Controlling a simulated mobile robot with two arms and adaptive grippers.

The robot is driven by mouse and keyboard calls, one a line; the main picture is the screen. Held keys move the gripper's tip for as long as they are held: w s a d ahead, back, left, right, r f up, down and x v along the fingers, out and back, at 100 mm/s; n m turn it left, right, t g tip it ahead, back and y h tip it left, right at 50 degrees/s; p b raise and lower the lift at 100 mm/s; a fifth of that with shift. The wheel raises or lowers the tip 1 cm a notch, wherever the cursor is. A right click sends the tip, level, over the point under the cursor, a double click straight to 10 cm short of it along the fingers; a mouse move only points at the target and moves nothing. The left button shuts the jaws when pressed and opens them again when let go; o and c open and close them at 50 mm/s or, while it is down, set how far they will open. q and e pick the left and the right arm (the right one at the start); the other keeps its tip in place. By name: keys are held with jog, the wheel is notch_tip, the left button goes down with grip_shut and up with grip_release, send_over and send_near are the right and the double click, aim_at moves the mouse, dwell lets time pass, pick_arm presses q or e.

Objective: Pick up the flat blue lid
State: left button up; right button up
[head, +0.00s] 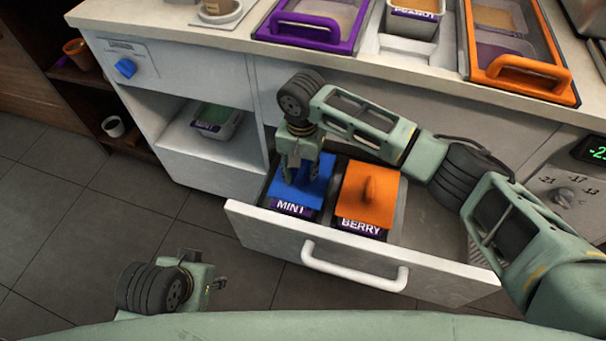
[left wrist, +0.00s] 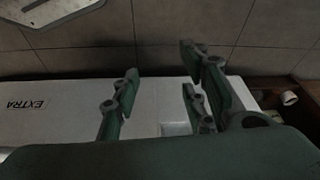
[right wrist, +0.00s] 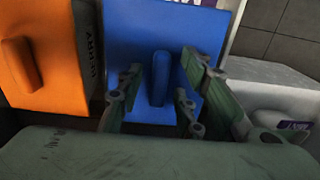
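The flat blue lid (head: 312,194) lies on the MINT tub in the open drawer. It also shows in the right wrist view (right wrist: 135,40), with an upright blue handle (right wrist: 159,80) in its middle. My right gripper (head: 299,172) points down over this lid. In the right wrist view its fingers (right wrist: 160,95) are apart, one on each side of the handle, with no clear contact. The fingers hide part of the lid in the head view. My left gripper (head: 216,284) is low at the left, away from the drawer. Its fingers (left wrist: 160,95) are apart and empty.
An orange-lidded BERRY tub (head: 362,200) stands close beside the MINT tub. The drawer front (head: 270,232) has a white handle (head: 352,268). Another MINT tub (head: 215,122) sits on the open shelf. The counter (head: 200,32) above holds purple- and orange-framed containers.

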grip_shut()
jog(key=shift+r, duration=0.15)
